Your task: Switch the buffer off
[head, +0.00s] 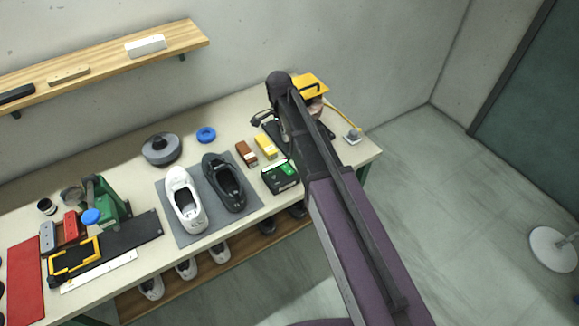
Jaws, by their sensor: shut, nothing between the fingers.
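The buffer is at the right end of the workbench, largely hidden behind my arm. I take it to be the machine with the yellow hood (312,84), a pale brownish wheel under it and dark parts at both sides of my arm. A yellow cord runs from it to a small grey box (352,136) near the bench's right corner; I cannot tell whether that is its switch. My arm reaches up across the bench in front of the buffer. My gripper cannot be made out behind the arm. Whether the buffer is running cannot be seen.
A white shoe (185,200) and a black shoe (222,182) lie on a grey mat (187,238). A green-and-black box (281,178), a yellow box (265,147) and a brown box (246,153) stand near my arm. Open floor (420,190) lies right of the bench.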

